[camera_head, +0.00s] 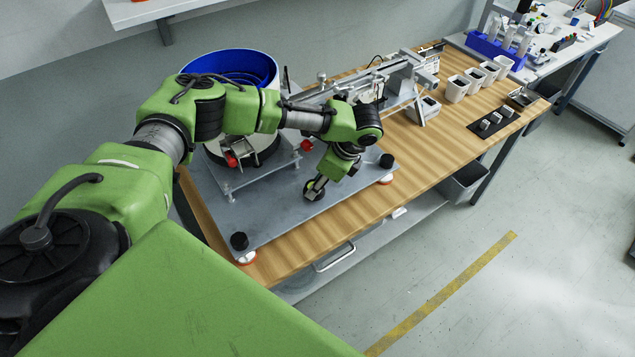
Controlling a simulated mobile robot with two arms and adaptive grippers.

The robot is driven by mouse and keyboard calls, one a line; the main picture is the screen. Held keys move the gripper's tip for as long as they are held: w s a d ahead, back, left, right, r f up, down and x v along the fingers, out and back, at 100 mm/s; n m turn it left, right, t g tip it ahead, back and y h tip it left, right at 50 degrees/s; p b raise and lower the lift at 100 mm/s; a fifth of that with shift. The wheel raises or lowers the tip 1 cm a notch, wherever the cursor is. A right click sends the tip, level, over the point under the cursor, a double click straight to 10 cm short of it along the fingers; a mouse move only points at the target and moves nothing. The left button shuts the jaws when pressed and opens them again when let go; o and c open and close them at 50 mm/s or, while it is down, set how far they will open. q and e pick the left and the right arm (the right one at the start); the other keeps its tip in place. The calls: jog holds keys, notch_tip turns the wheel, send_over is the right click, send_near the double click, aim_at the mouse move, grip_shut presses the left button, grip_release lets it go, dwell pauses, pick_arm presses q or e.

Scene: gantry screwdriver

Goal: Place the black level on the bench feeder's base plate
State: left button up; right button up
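The black level (314,195) is a small round black disc with a yellowish centre, low over the front middle of the bench feeder's grey base plate (275,218). My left gripper (317,185) reaches down from above and its fingers are closed around the level. Whether the level touches the plate is too small to tell. The bench feeder's blue bowl (232,65) stands behind my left arm, which hides part of it. My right gripper is not in view.
Black knobs stand at the plate's front left corner (239,241) and right corner (386,160). The feeder's metal rail (365,75) is behind the gripper. White cups (457,88) and a black tray (495,122) stand farther right on the wooden bench (425,150). The plate's front strip is clear.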

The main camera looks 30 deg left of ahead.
pick_arm(q)
jog(key=shift+s+d+f, duration=0.1)
jog(key=shift+s+f, duration=0.1)
jog(key=shift+f, duration=0.35)
jog(key=o, duration=1.2)
jog(key=shift+o, duration=0.2)
jog(key=shift+s+f, duration=0.1)
jog(key=shift+f, duration=0.05)
jog(key=shift+d, duration=0.1)
jog(key=shift+r, duration=0.35)
jog(key=b+v, duration=0.2)
jog(key=v, duration=1)
jog(key=shift+w+r, duration=0.25)
jog(key=shift+r, duration=0.2)
